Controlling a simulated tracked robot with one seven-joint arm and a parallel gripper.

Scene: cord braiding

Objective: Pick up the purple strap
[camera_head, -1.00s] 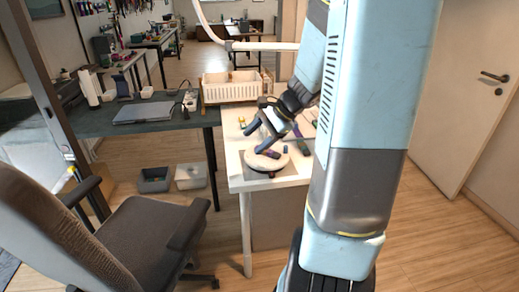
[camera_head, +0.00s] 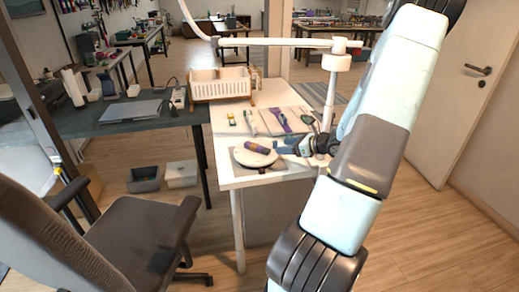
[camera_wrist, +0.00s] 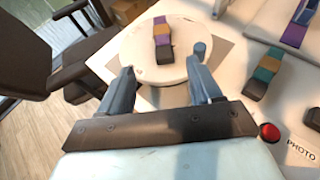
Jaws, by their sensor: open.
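In the wrist view the strap (camera_wrist: 162,40) lies beyond my fingertips, on the disc (camera_wrist: 138,50). Another purple strap (camera_head: 283,122) lies on a flat board behind; it also shows at the upper right of the wrist view (camera_wrist: 293,35). My gripper (camera_head: 284,147) is at the right side of the disc, low over the table. In the wrist view my gripper (camera_wrist: 162,62) is open and empty, its fingers spread toward the disc.
A red button (camera_wrist: 268,132) is near my right finger. A white basket (camera_head: 220,85) stands at the back of the white table (camera_head: 226,178). A chair (camera_head: 140,240) stands at the left.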

